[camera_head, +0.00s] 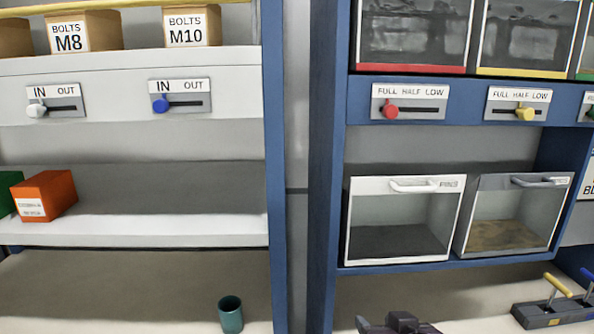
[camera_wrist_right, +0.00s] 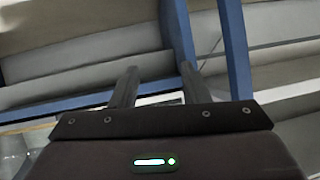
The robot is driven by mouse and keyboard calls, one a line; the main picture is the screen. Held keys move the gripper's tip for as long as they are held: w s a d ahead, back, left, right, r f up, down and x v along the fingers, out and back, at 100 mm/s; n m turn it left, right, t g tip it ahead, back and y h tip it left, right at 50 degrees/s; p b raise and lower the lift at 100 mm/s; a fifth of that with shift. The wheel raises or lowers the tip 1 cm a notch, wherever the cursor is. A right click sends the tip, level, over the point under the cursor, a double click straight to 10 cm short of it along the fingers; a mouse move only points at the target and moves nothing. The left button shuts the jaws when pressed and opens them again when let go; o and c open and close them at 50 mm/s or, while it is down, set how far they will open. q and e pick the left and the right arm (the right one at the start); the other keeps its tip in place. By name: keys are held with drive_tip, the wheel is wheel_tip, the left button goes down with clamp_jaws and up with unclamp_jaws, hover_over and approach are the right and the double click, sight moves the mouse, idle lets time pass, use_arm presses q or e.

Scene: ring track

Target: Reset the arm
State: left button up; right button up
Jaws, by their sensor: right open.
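My right gripper (camera_head: 398,324) shows only in part at the bottom edge of the head view, right of the middle. In the right wrist view its two fingers (camera_wrist_right: 158,88) stand apart with nothing between them. The gripper is open and empty. Behind the fingers are blue posts and pale shelf boards, tilted in that view. My left gripper is in neither view.
A teal cup (camera_head: 231,314) stands on the lower left surface. An orange box (camera_head: 45,195) sits on the left shelf (camera_head: 150,231). At right are two clear-fronted bins (camera_head: 402,222), slider panels (camera_head: 409,102) and a lever block (camera_head: 553,311). A blue post (camera_head: 322,170) divides the shelves.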

drive_tip(key=s+d+f+n+g+h, duration=0.15)
drive_tip(key=s+f+g, duration=0.25)
drive_tip(key=s+f, duration=0.45)
drive_tip(key=s+d+f+g, duration=0.3)
drive_tip(key=s+f+g, duration=0.1)
drive_tip(key=s+f, duration=0.5)
drive_tip(key=s+f+g+b, duration=0.1)
drive_tip(key=s+f, duration=0.1)
drive_tip(key=f, duration=1.6)
drive_tip(key=s+f+g, duration=0.1)
drive_tip(key=s+f, duration=0.1)
drive_tip(key=f, duration=1.7)
drive_tip(key=s+d+f, duration=0.2)
drive_tip(key=s+f, duration=0.5)
drive_tip(key=s, duration=0.1)
drive_tip(key=s+d+f+g+b, duration=0.1)
drive_tip(key=s+f, duration=0.6)
drive_tip(key=s, duration=0.2)
drive_tip(key=shift+s+d+f, duration=0.15)
drive_tip(key=shift+d+f, duration=0.1)
drive_tip(key=shift+d, duration=0.15)
